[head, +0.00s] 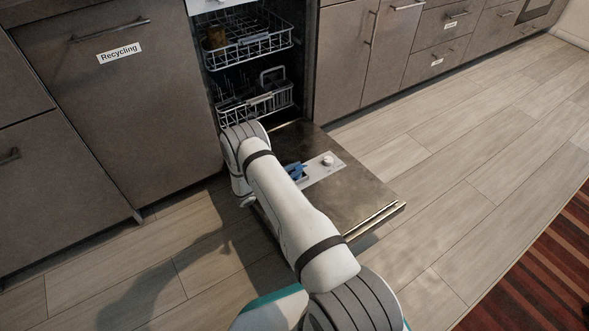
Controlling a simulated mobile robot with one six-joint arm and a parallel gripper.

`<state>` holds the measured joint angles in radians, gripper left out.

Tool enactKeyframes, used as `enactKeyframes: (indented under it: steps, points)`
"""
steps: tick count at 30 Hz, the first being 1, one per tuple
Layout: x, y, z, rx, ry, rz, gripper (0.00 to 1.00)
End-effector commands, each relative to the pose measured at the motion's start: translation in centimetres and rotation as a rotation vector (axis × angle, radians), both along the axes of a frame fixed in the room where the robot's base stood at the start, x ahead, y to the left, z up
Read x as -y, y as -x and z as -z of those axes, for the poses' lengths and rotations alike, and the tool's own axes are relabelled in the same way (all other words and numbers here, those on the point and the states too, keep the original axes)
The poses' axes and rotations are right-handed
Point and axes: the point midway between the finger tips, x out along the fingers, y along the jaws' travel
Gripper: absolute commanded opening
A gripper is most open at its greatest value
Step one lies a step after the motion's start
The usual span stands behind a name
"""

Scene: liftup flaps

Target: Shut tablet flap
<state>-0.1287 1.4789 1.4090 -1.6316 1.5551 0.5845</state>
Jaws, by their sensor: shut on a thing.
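The dishwasher door (365,196) hangs open and lies flat, low over the floor. A pale dispenser panel (326,172) is set in its inner face, with a round white knob (327,160) at its far right end. My gripper (296,172) shows as small blue fingers at the left part of this panel, just past my white forearm. The fingers are shut at the tablet flap, which is too small and covered to make out. My arm hides the rest of the gripper and the left part of the panel.
Two dish racks stand inside the dishwasher, the upper rack (250,40) holding a brown cup (216,37) and the lower rack (255,103) below it. A cabinet labelled Recycling (120,110) is at the left. Wood floor (460,150) is clear at the right; a striped rug (545,270) lies lower right.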

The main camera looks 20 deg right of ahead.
Motion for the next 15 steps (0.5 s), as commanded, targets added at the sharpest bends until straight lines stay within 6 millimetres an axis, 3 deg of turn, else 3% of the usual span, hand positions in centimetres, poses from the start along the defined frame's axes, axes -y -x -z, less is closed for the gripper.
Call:
enactKeyframes:
  steps: [7,8,15]
  points:
    - [0.01,-0.17,-0.04,0.003,-0.001,-0.002,0.00]
    - [0.01,-0.17,-0.04,0.003,-0.001,-0.002,0.17]
    - [-0.01,-0.09,-0.03,0.001,0.000,-0.001,0.35]
